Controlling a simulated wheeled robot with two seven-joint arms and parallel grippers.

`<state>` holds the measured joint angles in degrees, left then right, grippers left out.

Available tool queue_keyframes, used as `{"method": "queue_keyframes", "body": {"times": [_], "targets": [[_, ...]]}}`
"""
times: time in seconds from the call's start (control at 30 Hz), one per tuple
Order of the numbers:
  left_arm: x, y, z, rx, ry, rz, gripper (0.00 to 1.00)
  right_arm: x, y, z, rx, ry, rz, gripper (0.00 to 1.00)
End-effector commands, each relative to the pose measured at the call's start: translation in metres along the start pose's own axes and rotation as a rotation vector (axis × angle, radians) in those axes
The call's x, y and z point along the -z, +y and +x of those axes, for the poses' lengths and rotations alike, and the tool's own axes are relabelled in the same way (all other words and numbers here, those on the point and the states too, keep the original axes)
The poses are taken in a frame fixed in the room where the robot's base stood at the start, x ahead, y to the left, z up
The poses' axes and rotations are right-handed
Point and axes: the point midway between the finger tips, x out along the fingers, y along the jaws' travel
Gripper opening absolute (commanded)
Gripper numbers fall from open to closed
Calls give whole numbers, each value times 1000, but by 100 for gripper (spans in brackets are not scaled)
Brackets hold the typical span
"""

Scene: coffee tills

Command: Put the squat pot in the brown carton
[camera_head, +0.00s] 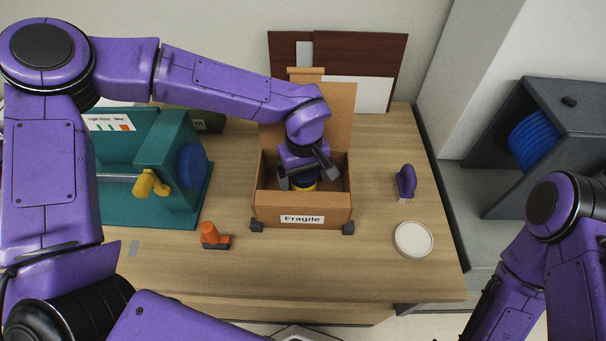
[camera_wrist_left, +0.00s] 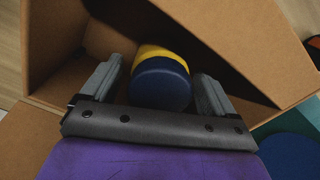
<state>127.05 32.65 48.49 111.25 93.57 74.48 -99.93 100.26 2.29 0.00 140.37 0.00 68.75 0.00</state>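The brown carton (camera_head: 301,206) stands open on the wooden table, with a "Fragile" label on its front and its flaps up. The squat pot (camera_wrist_left: 160,82), dark blue with a yellow band, is inside the carton, and a little of it shows in the head view (camera_head: 304,187). My left gripper (camera_head: 305,182) reaches down into the carton over the pot. In the left wrist view its fingers (camera_wrist_left: 160,88) stand apart on both sides of the pot, with a narrow gap at each side. The pot's underside is hidden. My right arm shows at the lower right, but its gripper does not.
A teal machine (camera_head: 160,210) with a yellow handle stands at the left. A small orange-topped object (camera_head: 210,235) lies left of the carton. A purple brush (camera_head: 406,181) and a round white dish (camera_head: 413,239) are at the right. The table's front is clear.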

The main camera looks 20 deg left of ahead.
Motion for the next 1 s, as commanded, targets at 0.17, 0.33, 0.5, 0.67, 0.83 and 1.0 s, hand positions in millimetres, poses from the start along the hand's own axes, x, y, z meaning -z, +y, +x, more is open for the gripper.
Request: {"method": "queue_keyframes", "body": {"times": [0.17,0.33,0.5,0.67,0.83,1.0], "targets": [[0,0,0,0,0,-1,94,0,0,0,0,0,0,90],[0,0,-4,-2,1,-1,94,-1,0,2,0,0,0,90],[1,1,-37,-6,3,0,94,-1,0,2,0,0,0,90],[1,1,-80,-4,3,-2,94,-1,0,3,0,0,0,90],[0,0,-112,-1,1,-1,94,-1,0,3,0,0,0,90],[0,0,-123,0,-1,0,94,-1,0,3,0,0,0,90]]}}
